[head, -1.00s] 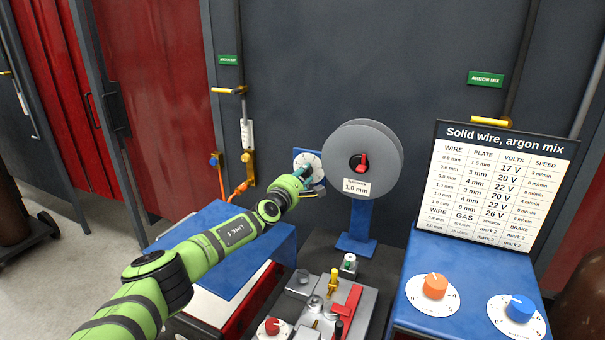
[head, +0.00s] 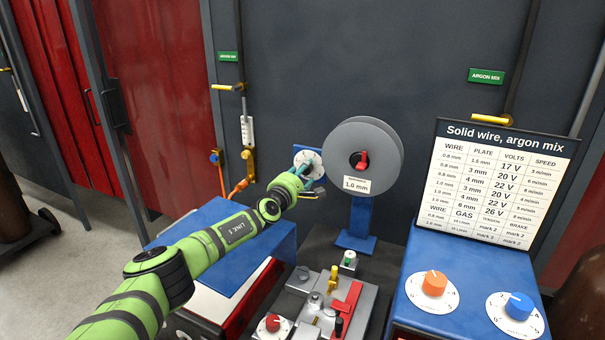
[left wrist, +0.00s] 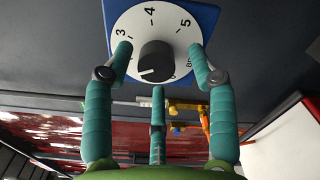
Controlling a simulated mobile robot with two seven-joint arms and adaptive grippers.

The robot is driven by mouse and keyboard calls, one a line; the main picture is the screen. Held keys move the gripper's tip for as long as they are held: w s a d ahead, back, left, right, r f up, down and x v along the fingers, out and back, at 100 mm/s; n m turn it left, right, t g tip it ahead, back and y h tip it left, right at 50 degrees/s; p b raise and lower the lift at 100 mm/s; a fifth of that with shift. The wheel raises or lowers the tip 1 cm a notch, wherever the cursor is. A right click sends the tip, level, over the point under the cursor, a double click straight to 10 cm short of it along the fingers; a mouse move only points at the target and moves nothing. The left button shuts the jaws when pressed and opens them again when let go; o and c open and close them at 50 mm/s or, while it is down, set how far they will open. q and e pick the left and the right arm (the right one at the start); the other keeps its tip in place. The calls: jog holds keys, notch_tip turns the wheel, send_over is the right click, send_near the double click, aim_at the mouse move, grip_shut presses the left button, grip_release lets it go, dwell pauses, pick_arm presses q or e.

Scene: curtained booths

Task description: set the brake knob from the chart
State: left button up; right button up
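The brake dial, a white disc on a blue plate, stands upright on the back wall panel (head: 304,158). In the left wrist view the white dial (left wrist: 140,22) shows marks 3, 4 and 5; the other marks are hidden. Its black knob (left wrist: 157,58) has a white line pointing toward the lower left of that picture. My left gripper (left wrist: 157,75) has its teal fingers spread around the knob, apart from it and holding nothing. The chart (head: 497,190) is titled "Solid wire, argon mix"; its lowest rows carry a brake column, too small to read surely. My right gripper is not in view.
A grey wire spool (head: 385,150) labelled 1.0 mm stands on a blue post just right of the dial. A blue box (head: 225,240) lies under my left arm. An orange knob (head: 434,283) and a blue knob (head: 519,306) sit below the chart. A red-handled feeder (head: 345,308) is in front.

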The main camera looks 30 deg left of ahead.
pick_arm(q)
jog(key=s, duration=1.2)
jog(key=shift+d, duration=0.3)
dwell(0.5)
